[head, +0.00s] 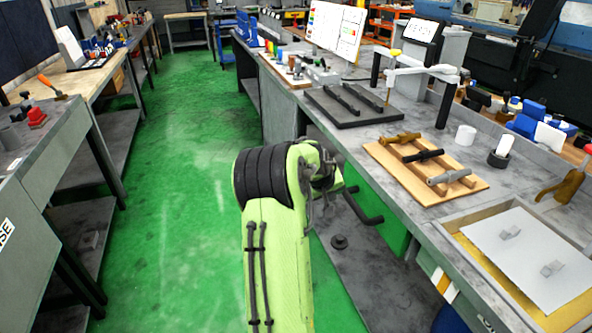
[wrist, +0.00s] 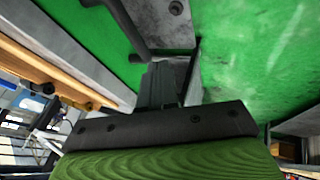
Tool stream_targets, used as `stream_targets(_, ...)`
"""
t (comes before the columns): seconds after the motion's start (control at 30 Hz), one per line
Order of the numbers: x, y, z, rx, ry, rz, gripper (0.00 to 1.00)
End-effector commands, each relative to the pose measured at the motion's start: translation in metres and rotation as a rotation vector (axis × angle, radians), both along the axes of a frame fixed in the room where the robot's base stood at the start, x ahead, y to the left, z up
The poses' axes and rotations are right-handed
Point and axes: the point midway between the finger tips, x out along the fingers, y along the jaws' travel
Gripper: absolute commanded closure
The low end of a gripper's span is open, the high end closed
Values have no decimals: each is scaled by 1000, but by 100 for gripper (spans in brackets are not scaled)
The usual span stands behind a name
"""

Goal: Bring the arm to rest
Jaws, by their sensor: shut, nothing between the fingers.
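My lime-green arm reaches up from the bottom of the head view and bends at a black-banded joint, in the aisle close to the bench's left side. My gripper shows in the wrist view (wrist: 168,82) as dark fingers close together, with nothing held. In the head view the fingers are hidden or cannot be made out behind the arm.
The grey bench (head: 345,150) stands right of my arm, with a black handle (head: 366,208) on its green front. It bears a wooden rack (head: 395,175) and a tray with a white sheet (head: 528,252). The green floor (head: 190,150) at left is clear.

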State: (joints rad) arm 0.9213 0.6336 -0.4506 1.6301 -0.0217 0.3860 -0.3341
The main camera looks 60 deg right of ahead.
Motion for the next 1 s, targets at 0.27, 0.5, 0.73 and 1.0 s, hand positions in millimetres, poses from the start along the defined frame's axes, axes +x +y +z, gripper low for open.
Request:
stream_targets(0.27,0,0,-1,1,0,1,100)
stream_targets(0.5,42,37,35,21,-65,61,100)
stream_targets(0.73,129,193,131,140,-225,291,100)
stream_targets(1.0,114,413,213,296,-293,673,100)
